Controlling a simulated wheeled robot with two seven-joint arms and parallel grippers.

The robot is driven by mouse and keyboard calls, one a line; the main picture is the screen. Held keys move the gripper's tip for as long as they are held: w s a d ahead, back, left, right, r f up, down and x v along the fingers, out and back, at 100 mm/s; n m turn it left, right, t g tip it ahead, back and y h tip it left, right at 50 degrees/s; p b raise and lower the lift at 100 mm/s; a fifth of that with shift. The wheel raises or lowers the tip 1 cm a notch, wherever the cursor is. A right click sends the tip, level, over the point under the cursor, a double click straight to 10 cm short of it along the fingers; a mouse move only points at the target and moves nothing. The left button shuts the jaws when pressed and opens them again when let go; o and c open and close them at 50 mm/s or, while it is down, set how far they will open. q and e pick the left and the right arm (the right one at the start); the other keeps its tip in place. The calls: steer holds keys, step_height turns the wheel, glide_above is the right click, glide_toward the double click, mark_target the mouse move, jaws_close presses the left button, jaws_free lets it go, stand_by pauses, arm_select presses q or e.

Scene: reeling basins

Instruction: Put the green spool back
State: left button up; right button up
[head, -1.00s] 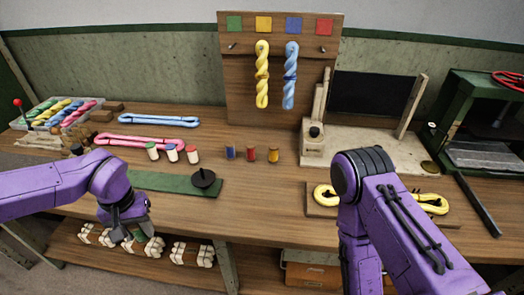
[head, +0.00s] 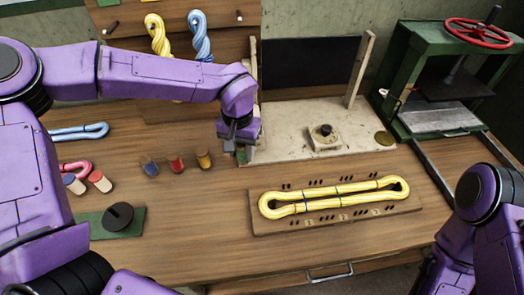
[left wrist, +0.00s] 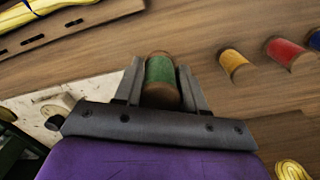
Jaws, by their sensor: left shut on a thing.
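My left gripper (head: 240,150) is shut on the green spool (left wrist: 160,82). In the left wrist view the spool sits between the two fingers (left wrist: 160,90). In the head view the gripper hides most of it, so I cannot tell whether it touches the bench. A row of blue (head: 149,167), red (head: 176,163) and yellow (head: 204,159) spools stands on the bench just left of the gripper. The yellow spool (left wrist: 233,63) is the nearest in the left wrist view. My right arm is at the lower right; its gripper is out of view.
A yellow skein (head: 335,195) lies on a wooden board (head: 400,208) in front. A pale stand (head: 290,138) is close behind the left gripper. A green press (head: 440,90) stands at the right.

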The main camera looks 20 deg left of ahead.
arm_select(q)
steer(key=s+d+r, duration=0.4)
steer(key=s+r, duration=0.4)
steer(key=w+a+f+p, duration=0.1)
steer(key=w+a+f, duration=0.2)
steer(key=f, duration=0.1)
steer(key=w+a+f+p, duration=0.1)
steer(key=w+a+f, duration=0.2)
steer(key=w+f, duration=0.1)
steer(key=w+a+f+p, duration=0.1)
steer(key=w+a+f, duration=0.2)
steer(key=f, duration=0.1)
steer(key=shift+w+a+f, duration=0.1)
steer(key=shift+w+f, duration=0.25)
steer(key=shift+w, duration=0.05)
steer(key=shift+f, duration=0.2)
steer(key=shift+f+p, duration=0.3)
steer(key=shift+f, duration=0.1)
steer(key=o, duration=1)
steer(key=shift+o, duration=0.2)
